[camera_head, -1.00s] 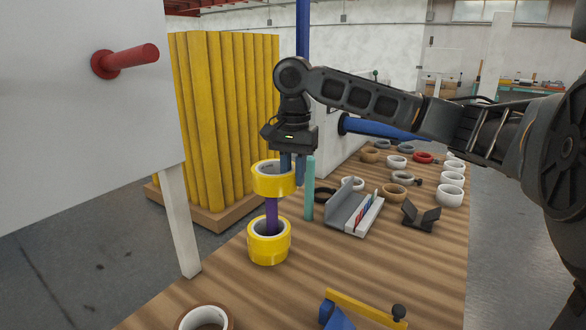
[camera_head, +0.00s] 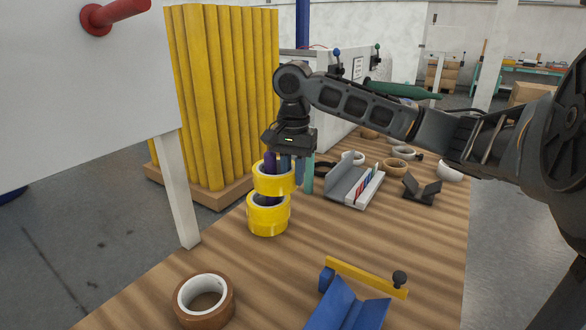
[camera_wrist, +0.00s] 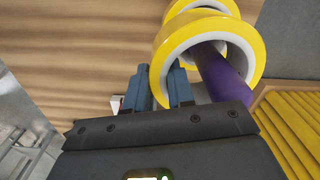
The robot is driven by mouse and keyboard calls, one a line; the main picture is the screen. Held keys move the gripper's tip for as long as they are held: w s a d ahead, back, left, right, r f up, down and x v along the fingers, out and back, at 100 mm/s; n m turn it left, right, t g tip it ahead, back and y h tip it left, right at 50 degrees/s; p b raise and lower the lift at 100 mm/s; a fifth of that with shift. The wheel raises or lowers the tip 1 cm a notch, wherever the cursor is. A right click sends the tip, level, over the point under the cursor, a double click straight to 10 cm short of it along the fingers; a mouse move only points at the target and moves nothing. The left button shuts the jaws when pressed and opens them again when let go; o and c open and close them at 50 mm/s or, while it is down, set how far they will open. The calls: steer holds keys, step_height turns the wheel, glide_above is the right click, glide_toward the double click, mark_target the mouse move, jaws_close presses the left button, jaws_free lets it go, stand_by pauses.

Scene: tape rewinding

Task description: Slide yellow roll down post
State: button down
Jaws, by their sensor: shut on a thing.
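The upper yellow roll (camera_head: 274,183) is around the purple post (camera_head: 269,160), whose top shows above it. My gripper (camera_head: 285,165) points down and is shut on the near-right wall of this roll. A second yellow roll (camera_head: 268,217) sits low around the post on the table, just under the held one. In the wrist view, the fingers (camera_wrist: 160,88) pinch the held roll's rim (camera_wrist: 160,55), and the purple post (camera_wrist: 222,75) passes through the hole. The other roll (camera_wrist: 200,6) lies beyond it.
A teal post (camera_head: 307,173) stands close right of my gripper. A grey tray (camera_head: 350,187) and black stand (camera_head: 419,189) are further right. A brown roll (camera_head: 181,306) and blue stand (camera_head: 345,308) lie in front. A white panel (camera_head: 80,90) rises at left.

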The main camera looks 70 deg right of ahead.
stand_by(0.3)
steer(key=c, duration=0.9)
jaws_free()
steer(key=shift+f, duration=0.1)
steer(key=shift+r, duration=3.9)
